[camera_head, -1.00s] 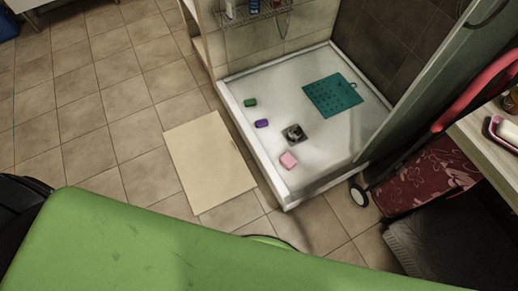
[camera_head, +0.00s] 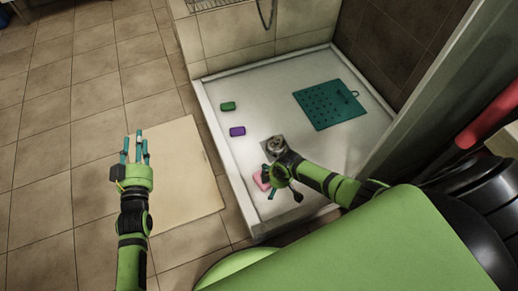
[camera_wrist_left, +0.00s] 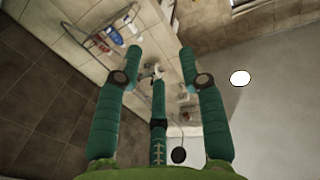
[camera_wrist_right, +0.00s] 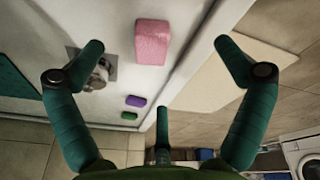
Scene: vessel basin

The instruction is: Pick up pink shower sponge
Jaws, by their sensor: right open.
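The pink sponge (camera_head: 259,181) lies on the white shower tray near its front left edge, partly hidden in the head view by my right gripper (camera_head: 272,174). In the right wrist view the sponge (camera_wrist_right: 153,42) shows whole, ahead of the spread fingers and between their lines. My right gripper is open and empty, above the sponge and apart from it. My left gripper (camera_head: 136,150) is open and empty, over the floor and beige mat's left edge. Its spread fingers also show in the left wrist view (camera_wrist_left: 158,70).
The shower tray (camera_head: 215,118) has a raised rim. A metal drain (camera_head: 275,145) is close to the sponge. A purple sponge (camera_head: 237,132), a green sponge (camera_head: 228,106) and a teal mat (camera_head: 329,104) lie farther back. A beige mat (camera_head: 185,175) lies outside; the left floor is clear.

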